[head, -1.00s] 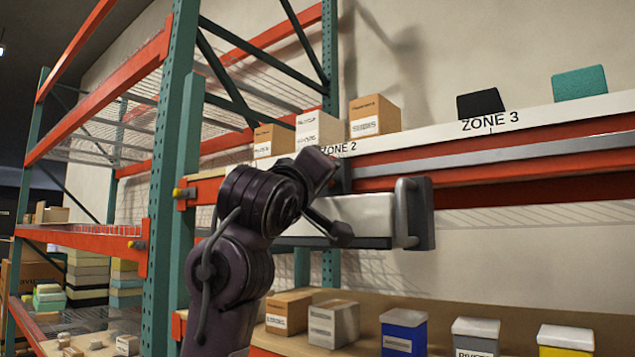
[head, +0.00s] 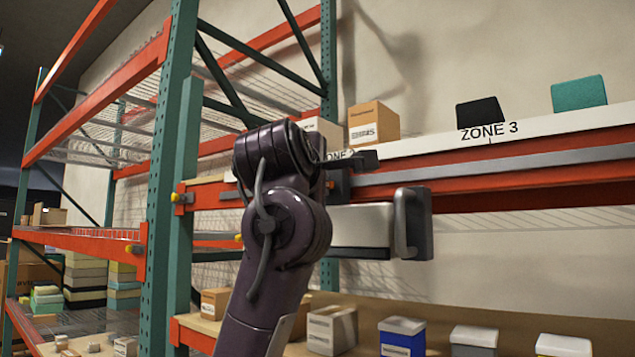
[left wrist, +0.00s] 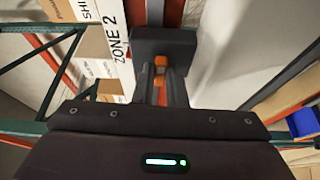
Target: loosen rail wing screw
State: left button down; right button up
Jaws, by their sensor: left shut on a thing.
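The rail (head: 480,160) runs along the shelf beam, with a grey-and-white console (head: 360,226) hanging below it by a dark carriage. In the left wrist view, an orange wing screw (left wrist: 160,66) shows by a dark block (left wrist: 165,42). My left gripper (left wrist: 160,92) is shut on the wing screw, its fingers on either side of the orange part. In the head view, my left arm covers the console's left part, and my left gripper (head: 352,160) points right at the rail, above the console. The wing screw is not clear there. My right gripper is not in view.
A grey handle (head: 413,224) stands at the console's right end. Boxes (head: 373,122), a black block (head: 480,111) and a teal block (head: 578,93) sit on the ledge above. Bins (head: 402,337) stand on the shelf below. A green upright (head: 160,200) is left of my arm.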

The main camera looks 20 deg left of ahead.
pick_arm(q)
jog(key=shift+r, duration=0.15)
dwell(0.4)
jog(key=c, duration=1.9)
grip_release()
jog(key=o, duration=0.4)
jog(key=shift+w+d, duration=0.2)
jog(key=shift+d, duration=0.15)
jog(key=shift+o, duration=0.2)
jog(key=shift+a, duration=0.1)
